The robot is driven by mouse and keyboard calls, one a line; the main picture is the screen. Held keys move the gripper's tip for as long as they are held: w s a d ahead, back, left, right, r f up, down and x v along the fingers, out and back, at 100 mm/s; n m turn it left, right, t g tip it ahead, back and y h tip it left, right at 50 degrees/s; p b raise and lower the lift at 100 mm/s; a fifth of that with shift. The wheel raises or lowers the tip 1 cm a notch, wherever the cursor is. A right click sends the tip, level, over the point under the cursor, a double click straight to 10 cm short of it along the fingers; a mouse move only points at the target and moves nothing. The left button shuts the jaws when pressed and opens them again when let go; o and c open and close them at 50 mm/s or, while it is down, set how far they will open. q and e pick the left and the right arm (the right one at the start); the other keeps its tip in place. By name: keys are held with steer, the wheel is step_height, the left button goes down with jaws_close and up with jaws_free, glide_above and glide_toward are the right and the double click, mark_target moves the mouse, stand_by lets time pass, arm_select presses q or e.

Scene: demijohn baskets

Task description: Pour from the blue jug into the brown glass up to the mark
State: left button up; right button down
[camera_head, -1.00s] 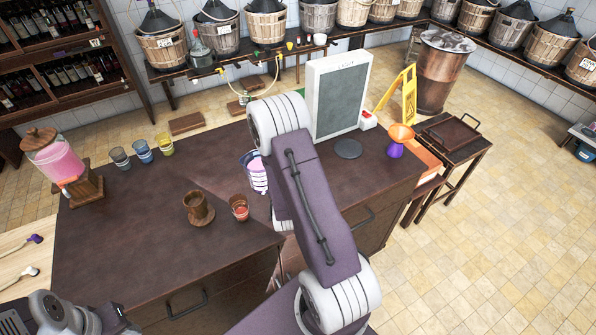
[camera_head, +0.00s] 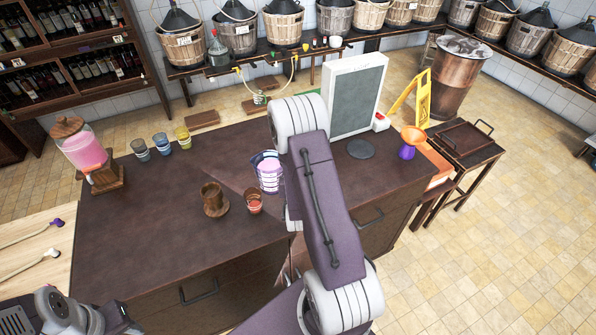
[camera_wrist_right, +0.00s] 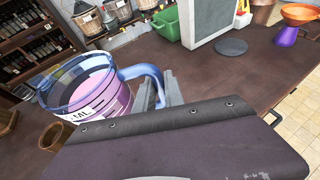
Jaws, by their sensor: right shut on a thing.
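The blue jug (camera_head: 268,173) holds pink liquid and stands close behind the brown glass, looking about upright. I cannot tell whether it touches the table. The small brown glass (camera_head: 254,203) has reddish content low inside; its mark is too small to read. In the right wrist view the jug (camera_wrist_right: 92,92) is at the left, and the brown glass (camera_wrist_right: 53,136) shows partly beyond its lower left. My right gripper (camera_wrist_right: 165,92) is shut on the jug's blue handle; in the head view my arm hides it. My left arm shows at the lower left, its fingertips out of frame.
A brown mug (camera_head: 213,200) stands left of the glass. A pink-filled dispenser (camera_head: 84,152) and several tinted glasses (camera_head: 162,144) are at the table's back left. A panel (camera_head: 355,95), a dark disc (camera_head: 360,149) and a purple-orange funnel (camera_head: 410,142) are at the right. The front table is clear.

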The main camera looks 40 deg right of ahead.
steer(key=shift+f+b, duration=1.3)
steer(key=shift+f, duration=0.25)
steer(key=shift+d+r+n+h+p, duration=0.15)
steer(key=shift+r+n+h+p, duration=0.15)
steer(key=shift+r+p, duration=0.4)
steer(key=shift+s+d+r+n, duration=0.15)
steer(key=shift+r+n, duration=0.25)
steer(key=shift+r, duration=0.3)
steer(key=shift+f+n+g+h+b, duration=0.35)
steer(key=shift+f+b, duration=0.2)
steer(key=shift+b, duration=0.65)
steer(key=shift+f+n+h, duration=0.25)
steer(key=shift+f+n, duration=0.05)
steer(key=shift+n, duration=0.15)
steer(key=shift+r+n+g+p, duration=0.25)
steer(key=shift+n+p, duration=0.05)
steer(key=shift+n, duration=0.1)
steer(key=shift+a+f+n+h, duration=0.1)
steer(key=shift+a+n+h, duration=0.1)
steer(key=shift+n+h, duration=0.15)
